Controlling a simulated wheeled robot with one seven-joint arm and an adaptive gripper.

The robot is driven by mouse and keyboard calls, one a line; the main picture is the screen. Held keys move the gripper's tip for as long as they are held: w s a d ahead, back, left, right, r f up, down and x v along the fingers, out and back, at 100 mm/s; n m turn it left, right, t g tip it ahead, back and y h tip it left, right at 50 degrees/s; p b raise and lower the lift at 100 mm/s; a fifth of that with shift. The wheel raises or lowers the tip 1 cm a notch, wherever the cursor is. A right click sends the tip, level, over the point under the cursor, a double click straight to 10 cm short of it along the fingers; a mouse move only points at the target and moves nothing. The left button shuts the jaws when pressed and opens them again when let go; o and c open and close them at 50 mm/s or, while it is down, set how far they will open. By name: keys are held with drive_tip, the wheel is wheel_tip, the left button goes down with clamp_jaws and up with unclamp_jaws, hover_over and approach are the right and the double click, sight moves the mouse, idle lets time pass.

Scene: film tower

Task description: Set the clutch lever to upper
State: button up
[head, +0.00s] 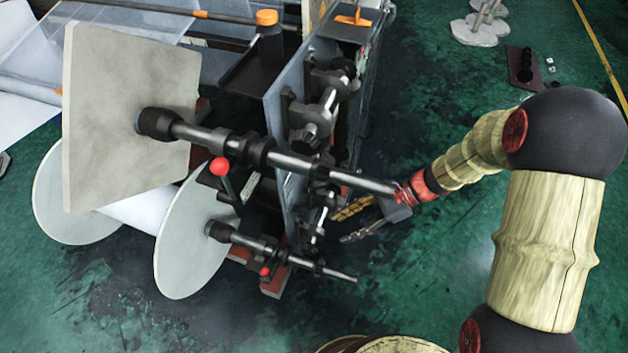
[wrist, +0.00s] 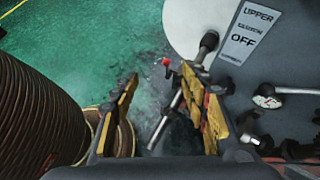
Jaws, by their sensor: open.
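My gripper (head: 341,226) is open, with yellow-padded fingers spread beside the grey machine frame in the head view. In the wrist view its fingertips (wrist: 161,74) are apart, with nothing clearly held between them. A panel label (wrist: 248,32) reads UPPER above and OFF below, with a blurred line between. Below the label, right of the right finger, a metal rod with a round hub (wrist: 266,97) sticks out; I cannot tell for sure whether it is the clutch lever. A red-knobbed lever (head: 219,167) stands by the upper shaft. A second red knob (head: 265,271) shows by the lower shaft.
The lower shaft (head: 300,261) with round discs (head: 190,245) sticks out below my gripper. The green floor (head: 420,260) is open to the right.

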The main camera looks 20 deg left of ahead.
drive_tip(key=w+a+f+m+t+y+b, duration=0.1)
drive_tip(key=w+a+f+m+t+y, duration=0.4)
drive_tip(key=w+m, duration=0.5)
drive_tip(key=w+a+f+m+t+y+b, duration=0.1)
drive_tip(key=w+a+f+m+t+y, duration=0.25)
drive_tip(key=w+f+m, duration=0.55)
drive_tip(key=shift+m+t+h, duration=0.35)
drive_tip(key=shift+m+t, duration=0.1)
drive_tip(key=shift+m, duration=0.05)
drive_tip(key=shift+r+b+x, duration=0.25)
drive_tip(key=shift+b+x, duration=0.15)
drive_tip(key=shift+x, duration=0.8)
drive_tip(key=shift+r+b+x, duration=0.3)
drive_tip(key=shift+b+x, duration=0.05)
drive_tip(key=shift+x, duration=0.8)
drive_tip(key=shift+r+b+x, duration=0.25)
drive_tip(key=shift+b+x, duration=0.15)
drive_tip(key=shift+x, duration=0.8)
drive_tip(key=shift+w, duration=0.1)
drive_tip(key=c, duration=1.2)
clamp_jaws()
